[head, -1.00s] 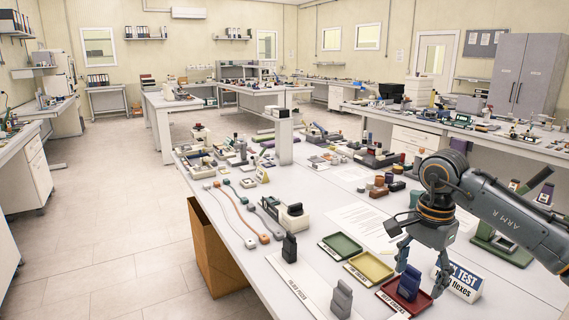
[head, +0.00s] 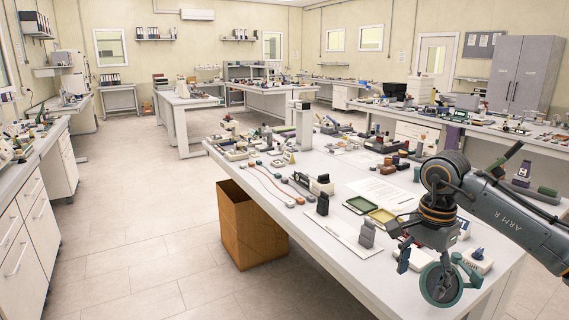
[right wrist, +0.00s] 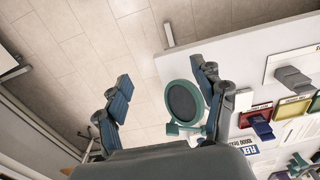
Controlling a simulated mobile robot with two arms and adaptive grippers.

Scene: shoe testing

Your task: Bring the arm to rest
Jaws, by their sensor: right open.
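A dark blue piece (right wrist: 262,127) sits on the red tray (right wrist: 246,120), apart from the fingers. My left gripper is out of view.
The white worktable (head: 335,170) holds a green tray (head: 361,205), a yellow tray (head: 385,215), a grey piece (head: 366,235) and a white sign (head: 477,261). A brown bin (head: 250,226) stands at its left side. The tiled floor (head: 150,250) at left is clear.

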